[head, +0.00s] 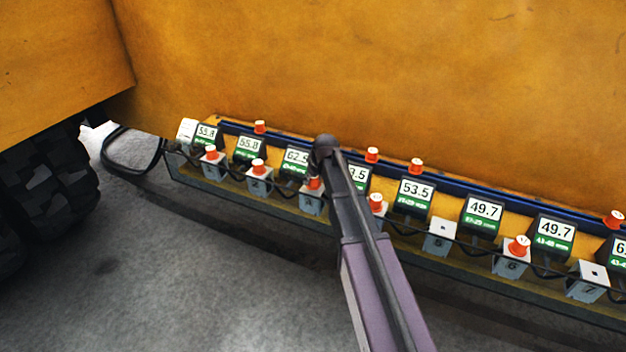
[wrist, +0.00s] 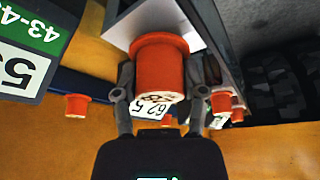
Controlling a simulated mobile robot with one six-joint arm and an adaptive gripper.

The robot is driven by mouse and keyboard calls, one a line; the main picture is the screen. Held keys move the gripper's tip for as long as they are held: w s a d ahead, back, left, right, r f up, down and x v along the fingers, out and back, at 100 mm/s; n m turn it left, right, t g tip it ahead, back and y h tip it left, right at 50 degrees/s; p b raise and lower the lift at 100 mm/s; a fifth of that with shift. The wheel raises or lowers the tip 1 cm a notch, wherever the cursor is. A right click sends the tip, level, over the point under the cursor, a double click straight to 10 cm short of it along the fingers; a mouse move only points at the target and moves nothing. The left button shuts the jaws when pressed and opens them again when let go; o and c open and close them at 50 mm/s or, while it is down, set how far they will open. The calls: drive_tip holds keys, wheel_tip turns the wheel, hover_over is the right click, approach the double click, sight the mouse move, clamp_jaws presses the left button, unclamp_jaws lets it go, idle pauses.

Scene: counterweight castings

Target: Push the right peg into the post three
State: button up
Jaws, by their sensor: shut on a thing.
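My gripper (head: 316,174) is over post three (head: 311,201), shut on an orange peg (head: 314,184). In the wrist view my gripper (wrist: 160,88) has one finger on each side of the orange peg (wrist: 158,66). The peg's wide flanged end is against or just in front of the pale face of the post (wrist: 150,24). How deep the peg sits is hidden. The display behind post three reads 62.5 (head: 296,157) and is partly covered by my arm; it also shows in the wrist view (wrist: 150,108).
Other pegs stand in post one (head: 211,153), post two (head: 258,166), the post right of my arm (head: 376,202) and post six (head: 518,244). Loose-standing pegs line the back ledge, including one (head: 372,154) and another (head: 416,165). Posts five (head: 440,237) and seven (head: 588,281) are empty. Black cables loop between posts.

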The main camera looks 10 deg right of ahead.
drive_tip(key=shift+f+b, duration=0.6)
drive_tip(key=shift+f, duration=0.05)
drive_tip(key=o, duration=1.2)
drive_tip(key=shift+r, duration=0.1)
drive_tip(key=shift+r, duration=0.15)
wheel_tip(320, 180, up, 10)
drive_tip(key=p, duration=1)
drive_tip(key=shift+f, duration=0.25)
drive_tip(key=shift+f+m, duration=0.1)
drive_tip(key=shift+m, duration=0.3)
drive_tip(key=shift+m+h, duration=0.5)
drive_tip(key=shift+m, duration=0.3)
drive_tip(key=shift+m, duration=0.4)
